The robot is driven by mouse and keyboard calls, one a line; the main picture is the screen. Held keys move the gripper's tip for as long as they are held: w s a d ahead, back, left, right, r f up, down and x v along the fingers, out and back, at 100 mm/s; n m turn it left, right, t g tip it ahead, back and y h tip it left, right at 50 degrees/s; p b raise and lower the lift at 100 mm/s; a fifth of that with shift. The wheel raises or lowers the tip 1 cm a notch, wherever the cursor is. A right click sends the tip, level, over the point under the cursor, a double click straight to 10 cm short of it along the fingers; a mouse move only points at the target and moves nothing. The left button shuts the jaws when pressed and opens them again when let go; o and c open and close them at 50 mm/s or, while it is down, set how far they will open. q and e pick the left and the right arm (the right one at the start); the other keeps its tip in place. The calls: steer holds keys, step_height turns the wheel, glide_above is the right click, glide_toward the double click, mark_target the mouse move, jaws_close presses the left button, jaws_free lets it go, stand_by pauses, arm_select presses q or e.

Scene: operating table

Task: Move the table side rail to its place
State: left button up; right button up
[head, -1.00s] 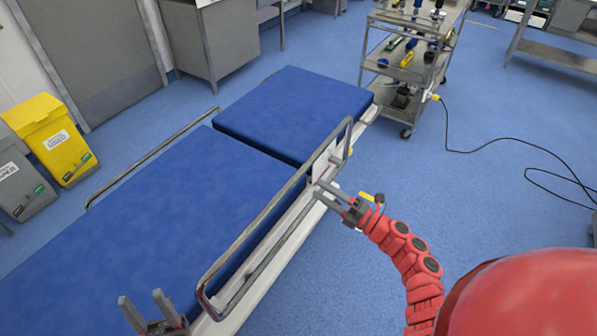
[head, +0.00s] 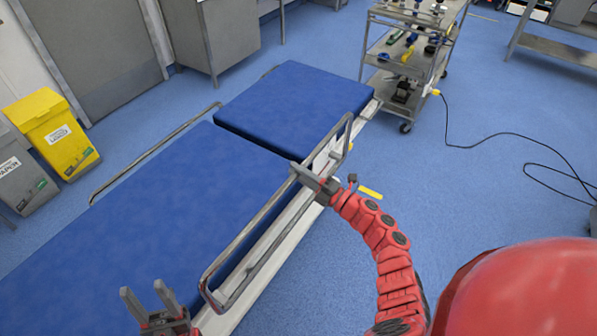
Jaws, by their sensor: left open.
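The near side rail (head: 250,230) is a grey metal loop standing upright along the right edge of the blue-padded operating table (head: 180,215). My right gripper (head: 303,174) is at the rail's upper bar, toward its far half, with its fingers over or around the bar. I cannot tell whether they are closed on it. My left gripper (head: 146,297) is open and empty, at the bottom of the view, left of the rail's near end and in front of the mattress. A second rail (head: 150,157) runs along the table's far left edge.
A metal trolley (head: 408,65) with tools stands at the back right, with a black cable (head: 500,140) on the floor beside it. Yellow (head: 58,140) and grey (head: 20,175) bins stand at the left. The blue floor right of the table is mostly clear.

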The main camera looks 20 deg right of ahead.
jaws_close()
stand_by(1.1)
